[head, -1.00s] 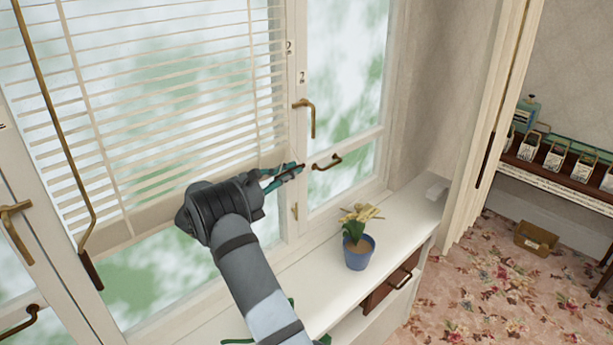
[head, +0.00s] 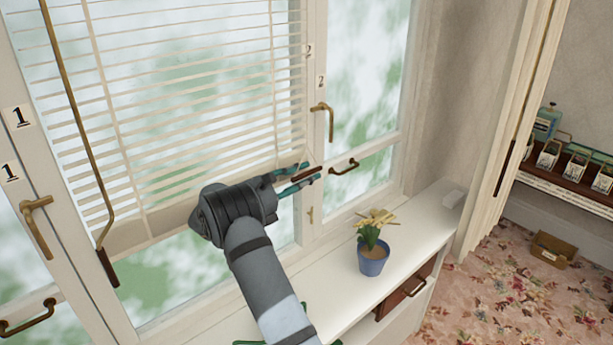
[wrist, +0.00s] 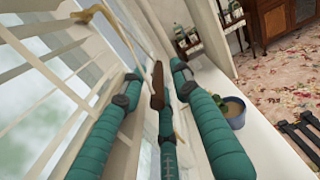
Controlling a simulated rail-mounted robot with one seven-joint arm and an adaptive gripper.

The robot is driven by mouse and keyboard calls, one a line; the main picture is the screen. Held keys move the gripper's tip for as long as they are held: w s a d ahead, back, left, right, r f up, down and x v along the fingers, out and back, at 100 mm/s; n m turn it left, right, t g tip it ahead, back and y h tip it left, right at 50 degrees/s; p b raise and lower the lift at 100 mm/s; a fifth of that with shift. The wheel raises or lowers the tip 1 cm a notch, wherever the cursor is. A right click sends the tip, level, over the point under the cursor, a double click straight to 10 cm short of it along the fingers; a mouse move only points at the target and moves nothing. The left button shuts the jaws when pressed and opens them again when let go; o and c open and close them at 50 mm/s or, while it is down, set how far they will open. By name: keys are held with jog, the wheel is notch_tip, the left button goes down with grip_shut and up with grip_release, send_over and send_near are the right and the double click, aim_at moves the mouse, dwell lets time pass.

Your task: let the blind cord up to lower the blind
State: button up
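The white slatted blind (head: 200,100) hangs partly down the left window, with bare glass below its bottom rail (head: 130,236). Its slats also show in the wrist view (wrist: 50,75). A brown wooden cord pull (head: 308,173) is at the blind's lower right corner, between my gripper's teal fingers. In the wrist view the cord pull (wrist: 157,85) stands between the spread fingers, with a gap to the outer ones. Whether the middle finger touches it is unclear. My gripper (head: 313,172) is open around the pull. The cord above it is hard to make out.
A potted plant (head: 373,255) stands on the white sill (head: 340,285) right of my arm. Brass window handles (head: 322,118) (head: 344,167) stick out close to my gripper. A brass rod (head: 82,130) hangs at the left. A curtain (head: 505,130) edges the right side.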

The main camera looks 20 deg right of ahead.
jog(key=v, duration=1.1)
jog(key=shift+a, duration=0.1)
jog(key=x, duration=0.6)
jog(key=p+x, duration=0.1)
jog(key=x, duration=0.2)
jog(key=shift+r, duration=0.3)
jog(key=shift+x, duration=0.9)
jog(key=shift+f, duration=0.1)
jog(key=shift+c, duration=0.7)
grip_shut()
jog(key=shift+s+f, duration=0.1)
